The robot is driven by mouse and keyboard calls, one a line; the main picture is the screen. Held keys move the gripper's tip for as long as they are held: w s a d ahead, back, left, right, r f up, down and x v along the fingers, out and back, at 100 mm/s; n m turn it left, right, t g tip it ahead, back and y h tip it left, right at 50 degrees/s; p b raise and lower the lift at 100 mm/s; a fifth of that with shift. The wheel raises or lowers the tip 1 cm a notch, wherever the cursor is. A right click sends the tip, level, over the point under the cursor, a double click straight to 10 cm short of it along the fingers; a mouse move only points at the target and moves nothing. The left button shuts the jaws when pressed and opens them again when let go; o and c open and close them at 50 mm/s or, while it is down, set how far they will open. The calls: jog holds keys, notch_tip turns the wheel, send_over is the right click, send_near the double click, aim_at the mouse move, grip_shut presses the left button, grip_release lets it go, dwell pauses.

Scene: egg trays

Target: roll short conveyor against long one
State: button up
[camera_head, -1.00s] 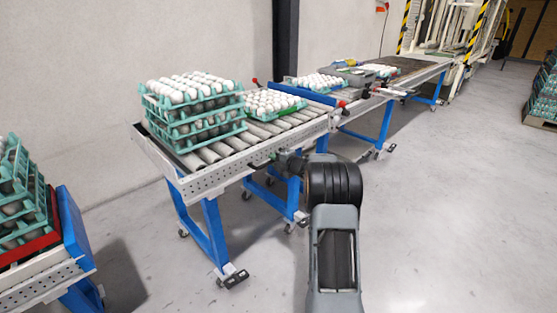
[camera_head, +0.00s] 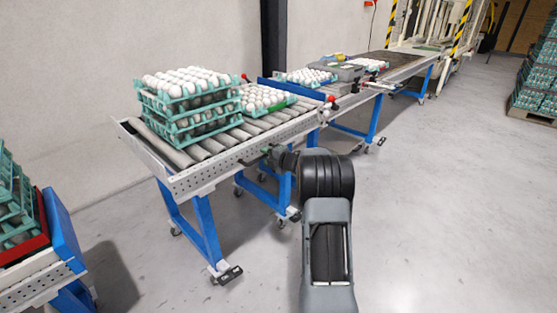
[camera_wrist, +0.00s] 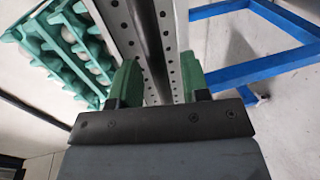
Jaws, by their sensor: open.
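The short roller conveyor (camera_head: 203,180) stands mid-view on blue wheeled legs. It carries a stack of green egg trays (camera_head: 185,125) and a single tray of eggs (camera_head: 262,96). The long conveyor (camera_head: 400,69) with a dark belt runs on behind its far end; any gap between them is too small to judge. My gripper (camera_head: 266,154) is at the near side rail of the short conveyor. In the wrist view the green fingers (camera_wrist: 157,82) are apart, on either side of a dark bar (camera_wrist: 150,45) along the perforated rail; contact cannot be told.
Another conveyor end (camera_head: 45,275) with stacked trays and a blue plate stands at the left front. A blue plate (camera_head: 296,90) crosses the short conveyor's far end. A stacked pallet (camera_head: 537,85) is at the right. The floor (camera_head: 430,210) to the right is clear.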

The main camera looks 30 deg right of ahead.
jog(key=p+v, duration=0.2)
jog(key=v, duration=1)
jog(key=shift+s, duration=0.35)
jog(key=shift+d, duration=0.1)
